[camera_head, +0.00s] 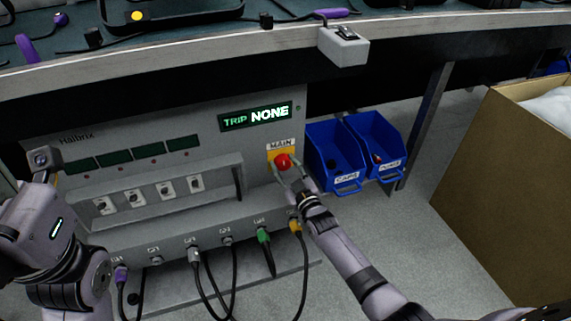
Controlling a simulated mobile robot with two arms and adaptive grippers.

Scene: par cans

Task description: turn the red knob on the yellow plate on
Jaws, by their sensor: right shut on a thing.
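The red knob (283,161) sits on the yellow plate (273,156) under the label MAIN, on the right part of the grey panel's front. My right gripper (286,172) reaches it from below and is shut on the knob, one finger on either side. The finger tips partly cover the knob's lower edge, and its exact angle is too small to tell. My left arm is at the left edge of the view; its fingers cannot be made out clearly.
A green display (257,115) above reads TRIP NONE. Blue bins (334,177) stand just right of the knob. Several cables (233,270) hang from sockets along the panel's lower ledge. A grey switch box (343,47) juts from the bench edge above. A cardboard box (500,190) stands at right.

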